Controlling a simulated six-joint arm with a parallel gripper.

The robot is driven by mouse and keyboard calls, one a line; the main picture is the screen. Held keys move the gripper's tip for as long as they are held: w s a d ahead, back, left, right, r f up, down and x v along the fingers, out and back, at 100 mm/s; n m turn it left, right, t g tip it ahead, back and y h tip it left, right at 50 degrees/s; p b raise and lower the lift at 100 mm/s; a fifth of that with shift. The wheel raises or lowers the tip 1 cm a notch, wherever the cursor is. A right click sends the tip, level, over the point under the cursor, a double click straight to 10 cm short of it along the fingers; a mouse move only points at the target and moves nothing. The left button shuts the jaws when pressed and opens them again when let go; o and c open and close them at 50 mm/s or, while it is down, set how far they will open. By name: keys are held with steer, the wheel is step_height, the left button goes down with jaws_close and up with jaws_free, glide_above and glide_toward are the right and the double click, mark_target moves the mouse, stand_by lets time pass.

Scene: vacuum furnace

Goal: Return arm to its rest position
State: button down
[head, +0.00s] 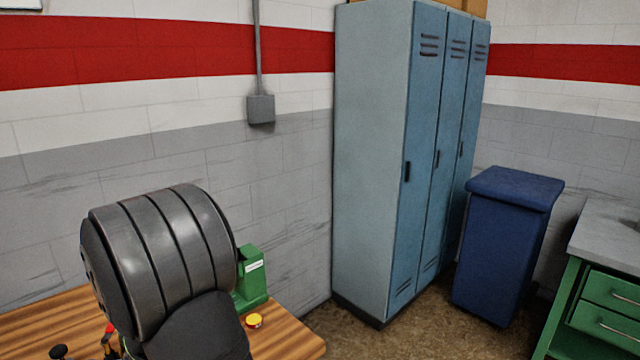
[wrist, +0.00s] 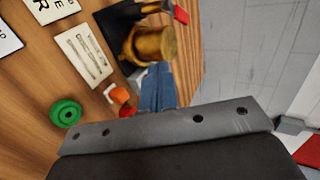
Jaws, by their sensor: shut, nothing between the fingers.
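My gripper (wrist: 158,84) shows in the wrist view as two narrow blue-grey fingers side by side, beyond a dark metal bar with holes. The fingers are together and nothing shows between them. They point over the wooden workbench (wrist: 30,80), toward a brass cylinder on a black base (wrist: 153,43). How high they are above the bench I cannot tell. In the head view a large dark grey link of my arm fills the lower left and the gripper is hidden.
The wooden bench (head: 290,335) carries a green device (head: 252,275) and a yellow-topped red button (head: 254,321). A green ring (wrist: 66,113) and printed plates (wrist: 83,55) lie on it. Blue lockers (head: 370,160), a blue bin (head: 505,245) and a green cabinet (head: 600,300) stand right.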

steer(key=shift+s+d+r, duration=0.35)
steer(key=shift+s+d, duration=0.05)
steer(key=shift+w, duration=0.1)
stand_by(0.3)
